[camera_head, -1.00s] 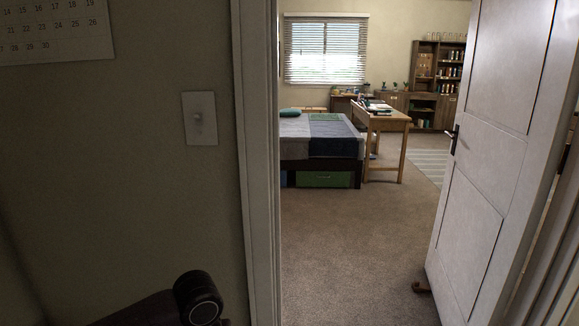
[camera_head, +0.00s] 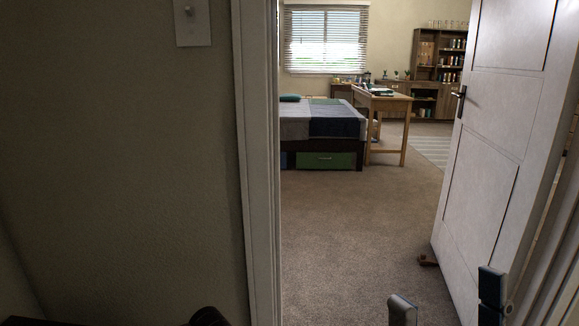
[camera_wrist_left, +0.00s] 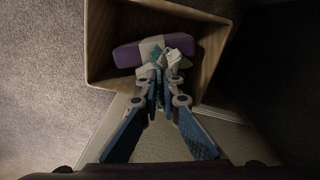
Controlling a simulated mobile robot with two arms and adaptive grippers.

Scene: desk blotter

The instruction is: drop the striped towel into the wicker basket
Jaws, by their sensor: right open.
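In the left wrist view my left gripper (camera_wrist_left: 160,88) has its fingertips close together on bunched white and teal cloth. This cloth runs into a purple and white part, and together they look like the striped towel (camera_wrist_left: 127,55). The towel shows within the walls of a brown, open-topped container (camera_wrist_left: 212,48), perhaps the wicker basket; its weave is too dark to tell. I cannot tell whether the towel rests on its bottom or hangs above it. In the head view my right gripper (camera_head: 447,297) is open and empty at the bottom right, its two fingers apart before the door.
A white door frame (camera_head: 258,190) and wall (camera_head: 120,150) are at left. Beyond lie clear carpet (camera_head: 345,215), a bed (camera_head: 330,122), a desk (camera_head: 385,101) and a bookshelf (camera_head: 438,65).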

